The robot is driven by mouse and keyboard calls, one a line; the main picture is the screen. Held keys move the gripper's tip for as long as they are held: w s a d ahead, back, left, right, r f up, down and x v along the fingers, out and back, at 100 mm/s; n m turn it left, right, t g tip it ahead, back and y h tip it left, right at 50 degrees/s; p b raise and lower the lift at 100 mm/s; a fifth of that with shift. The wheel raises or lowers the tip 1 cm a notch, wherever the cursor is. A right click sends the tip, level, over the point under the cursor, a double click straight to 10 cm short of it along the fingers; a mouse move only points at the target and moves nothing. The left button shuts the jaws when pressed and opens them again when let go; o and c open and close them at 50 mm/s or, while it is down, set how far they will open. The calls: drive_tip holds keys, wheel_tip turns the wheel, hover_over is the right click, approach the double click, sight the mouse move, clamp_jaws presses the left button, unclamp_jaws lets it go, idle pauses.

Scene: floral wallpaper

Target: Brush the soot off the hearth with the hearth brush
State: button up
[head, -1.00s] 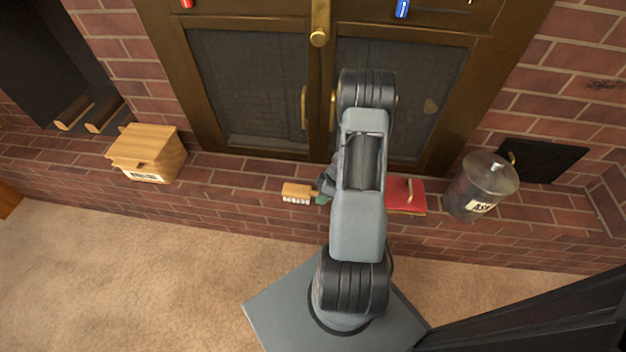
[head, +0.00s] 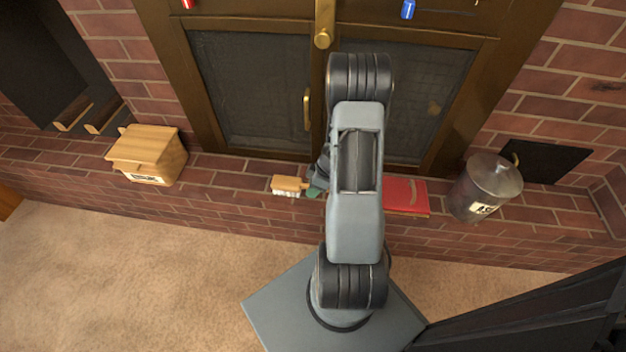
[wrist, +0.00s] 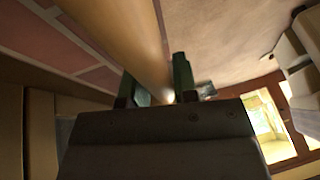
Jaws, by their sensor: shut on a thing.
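The hearth brush (head: 287,186) has a tan wooden back and pale bristles. It is at the brick hearth (head: 230,185), in front of the dark mesh doors, bristles toward the front edge. My gripper (head: 314,187), with green fingertips, is shut on the brush just right of its head. In the wrist view the tan handle (wrist: 120,35) runs between the green fingers of my gripper (wrist: 160,88). My arm hides part of the hearth right of the gripper. I cannot make out soot on the bricks, or whether the bristles touch them.
A flat red thing (head: 405,197) lies on the hearth right of my arm. A grey metal ash bin (head: 485,188) stands farther right, and a wooden box (head: 147,155) at left. The hearth between box and brush looks clear. Beige carpet (head: 130,270) lies in front.

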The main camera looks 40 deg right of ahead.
drive_tip(key=shift+r+p, duration=0.65)
drive_tip(key=shift+r, duration=1.05)
drive_tip(key=shift+a, duration=0.1)
